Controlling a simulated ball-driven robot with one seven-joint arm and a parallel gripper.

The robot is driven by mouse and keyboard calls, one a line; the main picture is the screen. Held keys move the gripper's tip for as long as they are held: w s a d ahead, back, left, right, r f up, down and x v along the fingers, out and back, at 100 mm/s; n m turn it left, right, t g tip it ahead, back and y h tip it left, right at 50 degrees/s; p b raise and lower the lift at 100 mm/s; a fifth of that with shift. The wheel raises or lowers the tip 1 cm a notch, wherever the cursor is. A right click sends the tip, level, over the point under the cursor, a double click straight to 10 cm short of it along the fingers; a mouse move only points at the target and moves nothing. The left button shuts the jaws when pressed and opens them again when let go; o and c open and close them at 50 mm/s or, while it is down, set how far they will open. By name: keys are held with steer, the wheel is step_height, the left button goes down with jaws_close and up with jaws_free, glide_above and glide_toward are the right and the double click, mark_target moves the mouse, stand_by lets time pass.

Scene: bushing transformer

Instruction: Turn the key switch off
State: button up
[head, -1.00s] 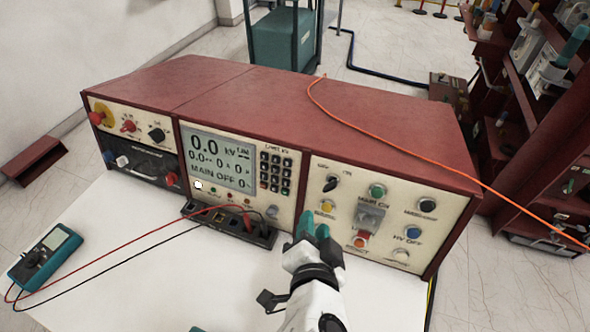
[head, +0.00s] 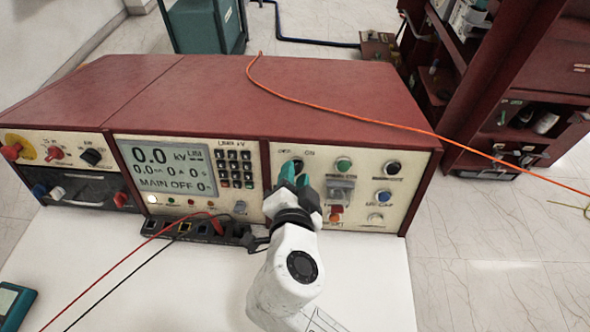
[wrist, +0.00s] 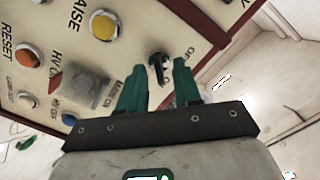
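The key switch (head: 297,163) is a small black knob at the upper left of the console's right-hand panel, under small OFF and ON labels. In the head view my gripper's green fingertips (head: 295,173) are right in front of it and partly cover it. A gap shows on both sides, so the gripper is open. I cannot tell how deep the fingers reach around the key.
The red console (head: 215,90) has a display reading MAIN OFF (head: 170,165). A green button (head: 343,164) and other knobs sit right of the key. A terminal strip (head: 200,231) with red and black leads lies in front. An orange cable (head: 350,115) crosses the top.

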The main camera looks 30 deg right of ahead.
steer(key=shift+w+d+f, duration=0.2)
steer(key=shift+w+d, duration=0.15)
steer(key=shift+w, duration=0.1)
steer(key=shift+c, duration=0.5)
jaws_close()
